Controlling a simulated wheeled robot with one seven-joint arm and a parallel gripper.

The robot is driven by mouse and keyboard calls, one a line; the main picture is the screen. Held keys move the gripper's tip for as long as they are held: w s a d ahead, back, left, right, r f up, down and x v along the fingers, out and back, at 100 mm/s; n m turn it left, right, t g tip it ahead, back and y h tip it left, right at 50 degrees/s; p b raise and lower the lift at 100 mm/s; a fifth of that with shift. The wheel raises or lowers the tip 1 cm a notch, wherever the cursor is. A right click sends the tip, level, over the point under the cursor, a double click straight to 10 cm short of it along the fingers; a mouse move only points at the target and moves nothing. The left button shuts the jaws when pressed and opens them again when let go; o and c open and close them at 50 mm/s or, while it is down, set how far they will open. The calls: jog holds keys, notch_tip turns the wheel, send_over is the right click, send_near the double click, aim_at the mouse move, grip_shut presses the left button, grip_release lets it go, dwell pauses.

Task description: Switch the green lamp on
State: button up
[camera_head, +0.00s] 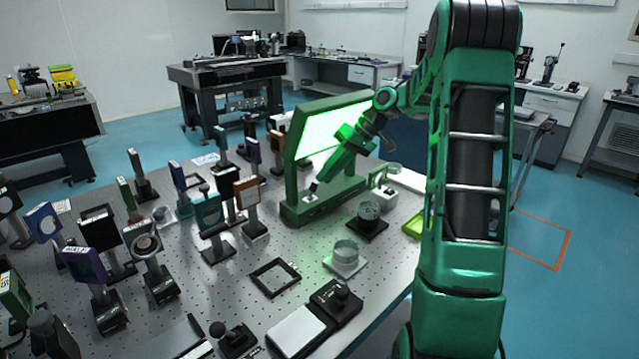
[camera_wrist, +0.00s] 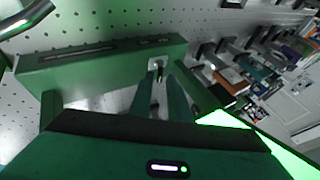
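The green lamp (camera_head: 290,160) stands on the table as an upright green frame on a long base. Its panel (camera_head: 318,132) glows bright white-green, and a lit edge shows in the wrist view (camera_wrist: 222,119). A small pale switch plate (camera_wrist: 156,63) sits on the base (camera_wrist: 85,67); it also shows in the head view (camera_head: 310,197). My gripper (camera_head: 314,186) reaches down to this switch from the right. In the wrist view its two fingers (camera_wrist: 160,74) are a narrow gap apart, with the tips over the plate. The switch's small moving part is mostly hidden between the tips.
Several optical mounts on posts crowd the table's left side. Glass-topped round pieces (camera_head: 346,252) (camera_head: 368,213) stand right of the lamp's base. A flat black square frame (camera_head: 274,277) lies in front. Bare perforated tabletop (camera_head: 300,240) lies between them.

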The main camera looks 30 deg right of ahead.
jog(key=v, duration=0.7)
dwell(0.4)
jog(key=s+a+m+g+h, duration=0.1)
jog(key=s+a+m+h, duration=0.1)
jog(key=s+a, duration=0.3)
jog(key=s+a+m+h, duration=0.2)
jog(key=s+a, duration=0.1)
jog(key=s, duration=0.4)
jog(key=s+a+f+m+g+h, duration=0.1)
jog(key=s+f, duration=0.2)
jog(key=s, duration=0.8)
jog(key=s+a+f+m+g+h, duration=0.1)
jog(key=s+f+m, duration=0.1)
jog(key=s, duration=1)
jog(key=shift+f, duration=0.9)
jog(key=shift+s, duration=0.1)
jog(key=shift+w+d+f+g+h, duration=0.1)
jog(key=shift+w+f+g+h, duration=0.2)
jog(key=shift+w, duration=0.3)
